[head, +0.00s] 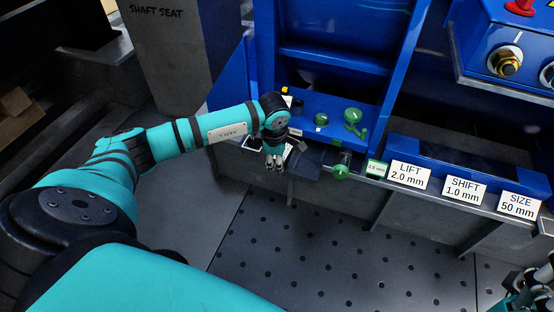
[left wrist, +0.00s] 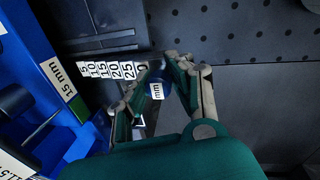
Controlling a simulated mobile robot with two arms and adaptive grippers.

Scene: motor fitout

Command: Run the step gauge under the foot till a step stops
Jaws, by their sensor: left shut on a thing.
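The step gauge (left wrist: 108,70) shows in the left wrist view as a strip of white number labels rising from 5 past 25, with a "mm" label at its near end. My left gripper (left wrist: 163,88) is shut on the gauge's blue end. In the head view my left gripper (head: 273,163) points down at the front edge of the blue machine, beside a dark block (head: 305,160); the gauge is mostly hidden there. I cannot make out the foot, nor whether any step touches it. Part of my right gripper (head: 524,288) shows at the lower right corner; its jaws are unclear.
A green ball knob (head: 340,172) and a small green-edged label (head: 376,168) stand right of the left gripper. More green knobs (head: 353,117) sit on the blue machine behind. Lift, shift and size cards (head: 408,176) line the ledge. The perforated floor (head: 330,250) in front is clear.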

